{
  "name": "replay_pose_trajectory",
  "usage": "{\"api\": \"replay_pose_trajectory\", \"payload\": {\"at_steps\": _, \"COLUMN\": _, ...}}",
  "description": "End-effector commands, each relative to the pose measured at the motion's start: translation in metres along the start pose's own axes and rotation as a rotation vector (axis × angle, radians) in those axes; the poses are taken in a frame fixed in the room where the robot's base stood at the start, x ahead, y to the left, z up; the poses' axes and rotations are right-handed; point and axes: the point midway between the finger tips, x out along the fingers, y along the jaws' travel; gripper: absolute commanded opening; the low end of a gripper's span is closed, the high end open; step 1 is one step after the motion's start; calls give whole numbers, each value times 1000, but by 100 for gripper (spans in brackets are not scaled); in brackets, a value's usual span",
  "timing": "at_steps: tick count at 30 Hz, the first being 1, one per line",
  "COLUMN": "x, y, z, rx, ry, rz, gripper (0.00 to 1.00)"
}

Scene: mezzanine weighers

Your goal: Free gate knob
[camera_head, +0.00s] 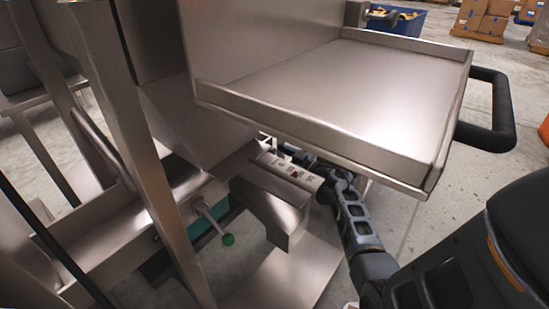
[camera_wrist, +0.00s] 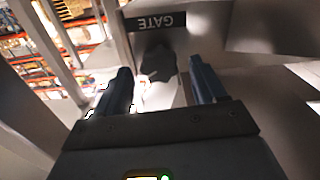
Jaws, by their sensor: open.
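In the wrist view, a dark lobed gate knob (camera_wrist: 157,62) sits on a grey metal panel. A black plate reading GATE (camera_wrist: 156,22), upside down, is fixed just above it in the picture. My gripper (camera_wrist: 160,76) is open, with one dark finger on each side of the knob. The knob shows between the fingertips with a gap on both sides, and I see no contact. How deep the fingers reach around it I cannot tell. In the head view my arm runs in under a metal tray, and the knob is hidden there.
The broad metal tray (camera_head: 350,90) with a black handle (camera_head: 500,110) overhangs my arm. A lever with a green ball (camera_head: 228,239) sticks out at lower left, beside metal posts (camera_head: 140,150). A small control panel (camera_head: 290,172) is near my arm. Open floor lies to the right.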

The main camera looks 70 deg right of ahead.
Motion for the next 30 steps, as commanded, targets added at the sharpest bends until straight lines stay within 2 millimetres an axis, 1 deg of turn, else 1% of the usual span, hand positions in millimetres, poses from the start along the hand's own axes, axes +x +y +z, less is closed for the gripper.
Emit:
{"api": "replay_pose_trajectory", "payload": {"at_steps": 1, "x": 5, "y": 0, "z": 2, "rx": 0, "ry": 0, "rz": 0, "gripper": 70}}
{"api": "replay_pose_trajectory", "payload": {"at_steps": 4, "x": 12, "y": 0, "z": 1, "rx": 0, "ry": 0, "rz": 1, "gripper": 70}}
{"api": "replay_pose_trajectory", "payload": {"at_steps": 13, "x": 14, "y": 0, "z": 0, "rx": 0, "ry": 0, "rz": 1, "gripper": 70}}
{"api": "replay_pose_trajectory", "payload": {"at_steps": 14, "x": 14, "y": 0, "z": 0, "rx": 0, "ry": 0, "rz": 1, "gripper": 68}}
{"api": "replay_pose_trajectory", "payload": {"at_steps": 30, "x": 14, "y": 0, "z": 0, "rx": 0, "ry": 0, "rz": 1, "gripper": 16}}
